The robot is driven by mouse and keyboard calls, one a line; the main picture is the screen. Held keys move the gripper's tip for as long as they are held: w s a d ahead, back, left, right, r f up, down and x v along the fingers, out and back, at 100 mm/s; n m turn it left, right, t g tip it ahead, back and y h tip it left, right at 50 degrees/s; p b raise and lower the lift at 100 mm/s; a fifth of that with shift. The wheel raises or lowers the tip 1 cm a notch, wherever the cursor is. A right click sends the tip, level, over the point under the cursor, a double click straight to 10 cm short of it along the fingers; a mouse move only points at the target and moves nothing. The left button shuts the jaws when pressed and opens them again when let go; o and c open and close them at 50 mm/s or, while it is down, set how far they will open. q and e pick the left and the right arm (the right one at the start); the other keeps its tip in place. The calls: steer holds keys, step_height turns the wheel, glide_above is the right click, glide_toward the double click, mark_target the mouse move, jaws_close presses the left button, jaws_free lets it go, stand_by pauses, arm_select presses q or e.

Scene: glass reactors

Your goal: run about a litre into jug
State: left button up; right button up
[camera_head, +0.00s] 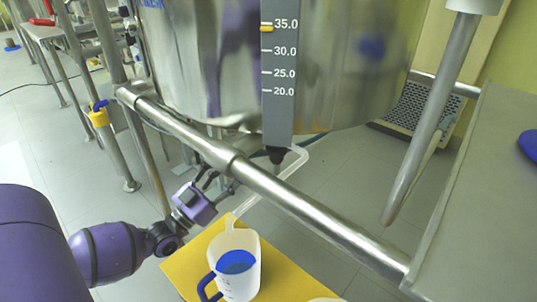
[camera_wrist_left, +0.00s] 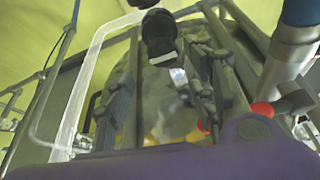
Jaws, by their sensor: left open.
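A translucent jug (camera_head: 248,287) with a blue handle stands on a yellow platform (camera_head: 292,268) in the head view, below the steel vessel (camera_head: 200,60). A blue oval patch shows inside it; I cannot tell whether it is liquid. A grey scale strip (camera_head: 279,120) on the vessel ends above a black outlet fitting (camera_head: 277,156). A pale clear tube (camera_head: 262,190) bends from there down towards the jug. My left gripper (camera_head: 226,185) is open, beside and above the jug, under the steel rail. In the left wrist view its fingers (camera_wrist_left: 180,85) reach up near a black fitting (camera_wrist_left: 160,35).
A thick steel rail (camera_head: 290,200) crosses diagonally above the jug. A steel rod (camera_head: 430,125) hangs at the right beside a grey panel (camera_head: 490,170). Metal legs and a yellow-and-blue valve (camera_head: 99,115) stand at the left. Tiled floor is open at the far left.

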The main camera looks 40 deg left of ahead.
mark_target(254, 147)
arm_select(q)
steer(key=b+x, duration=0.2)
steer(key=x, duration=0.4)
steer(key=shift+w, duration=0.15)
steer(key=shift+w+r, duration=0.2)
steer(key=shift+w, duration=0.2)
arm_select(e)
steer(key=shift+w+a+f, duration=0.2)
steer(key=shift+w+f, duration=0.6)
steer(key=shift+f, duration=0.2)
arm_select(q)
steer(key=shift+c, duration=0.4)
arm_select(e)
steer(key=shift+s, duration=0.1)
